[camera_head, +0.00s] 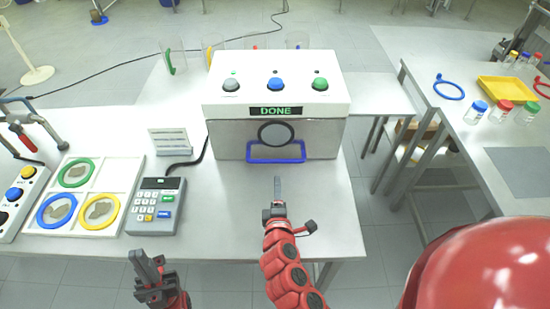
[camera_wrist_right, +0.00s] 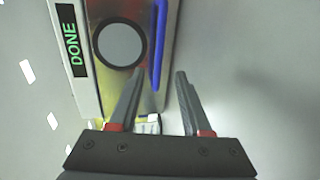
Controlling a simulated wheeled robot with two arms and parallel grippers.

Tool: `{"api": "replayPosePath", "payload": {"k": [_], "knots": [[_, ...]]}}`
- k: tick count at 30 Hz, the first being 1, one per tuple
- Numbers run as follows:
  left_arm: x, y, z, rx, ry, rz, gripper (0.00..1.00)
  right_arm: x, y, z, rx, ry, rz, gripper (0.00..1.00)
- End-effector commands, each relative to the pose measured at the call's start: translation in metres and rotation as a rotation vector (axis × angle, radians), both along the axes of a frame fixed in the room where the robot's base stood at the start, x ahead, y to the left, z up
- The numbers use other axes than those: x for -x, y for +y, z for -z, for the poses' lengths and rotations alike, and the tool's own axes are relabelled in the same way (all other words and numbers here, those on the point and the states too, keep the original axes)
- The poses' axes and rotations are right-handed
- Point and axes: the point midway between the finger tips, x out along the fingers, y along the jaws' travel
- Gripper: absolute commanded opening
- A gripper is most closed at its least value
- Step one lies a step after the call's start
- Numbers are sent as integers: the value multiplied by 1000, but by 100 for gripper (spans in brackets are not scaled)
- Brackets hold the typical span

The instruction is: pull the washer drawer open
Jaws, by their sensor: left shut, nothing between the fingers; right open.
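The washer (camera_head: 330,95) is a white-topped box with a grey front, three buttons, a lit "DONE" display and a round dark window. The blue drawer handle (camera_head: 276,160) is low on its front, and the drawer looks closed. My right gripper (camera_head: 277,182) is in front of the handle, open and empty. In the right wrist view the blue handle (camera_wrist_right: 158,45) lies ahead of the gap between the right fingertips (camera_wrist_right: 160,74), apart from them. My left gripper (camera_head: 148,258) is shut and empty, at the table's front edge to the left.
A grey keypad device (camera_head: 156,206) and a white tray (camera_head: 113,165) with ringed dishes stand on the left. A side table (camera_head: 500,140) on the right holds jars and a yellow tray (camera_head: 505,90). The tabletop before the washer is clear.

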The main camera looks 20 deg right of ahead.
Motion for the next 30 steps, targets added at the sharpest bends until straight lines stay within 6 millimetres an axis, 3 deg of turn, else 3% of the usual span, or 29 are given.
{"api": "replayPosePath", "payload": {"k": [6,18,30], "knots": [[0,0,-19,0,0,0,0,-43,-14,4,-2,-1,6,48],[0,0,-32,0,0,0,0,-108,-31,20,-1,-3,0,48],[0,0,-34,0,0,0,0,-125,-36,25,-2,-3,-2,48]]}}
